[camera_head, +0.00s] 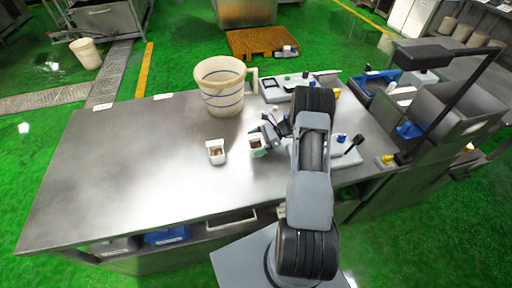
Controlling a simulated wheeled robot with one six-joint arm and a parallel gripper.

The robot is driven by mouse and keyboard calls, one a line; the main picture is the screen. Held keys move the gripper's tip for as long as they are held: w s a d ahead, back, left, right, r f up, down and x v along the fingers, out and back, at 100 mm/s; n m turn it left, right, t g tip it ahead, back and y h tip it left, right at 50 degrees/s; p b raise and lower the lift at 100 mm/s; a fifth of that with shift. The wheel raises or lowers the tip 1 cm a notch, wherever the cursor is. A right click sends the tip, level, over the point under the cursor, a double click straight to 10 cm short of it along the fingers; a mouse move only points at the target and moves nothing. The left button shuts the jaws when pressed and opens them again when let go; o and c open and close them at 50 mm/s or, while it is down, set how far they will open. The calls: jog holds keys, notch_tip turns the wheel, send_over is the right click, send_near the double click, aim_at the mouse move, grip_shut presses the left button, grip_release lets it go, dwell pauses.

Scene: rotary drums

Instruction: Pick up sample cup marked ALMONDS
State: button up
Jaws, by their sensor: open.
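A small white cup (216,155) with brown contents stands on the steel table (130,160). A second small cup (257,147), pale with some green on it and brown contents, stands to its right. I cannot read a marking on either cup, so I cannot tell which is ALMONDS. My gripper (268,134) is open, right beside the second cup at its upper right. Whether its fingers touch or surround that cup cannot be told. My arm hides part of the table to the right.
A large cream jug (221,88) with blue bands stands behind the cups. Scales and tools (290,86) lie behind my arm, and a steel bin with a lamp post (455,110) stands right. The table's left half is clear.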

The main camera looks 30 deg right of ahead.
jog(key=shift+a+f, duration=0.1)
jog(key=c, duration=0.7)
jog(key=shift+o, duration=0.2)
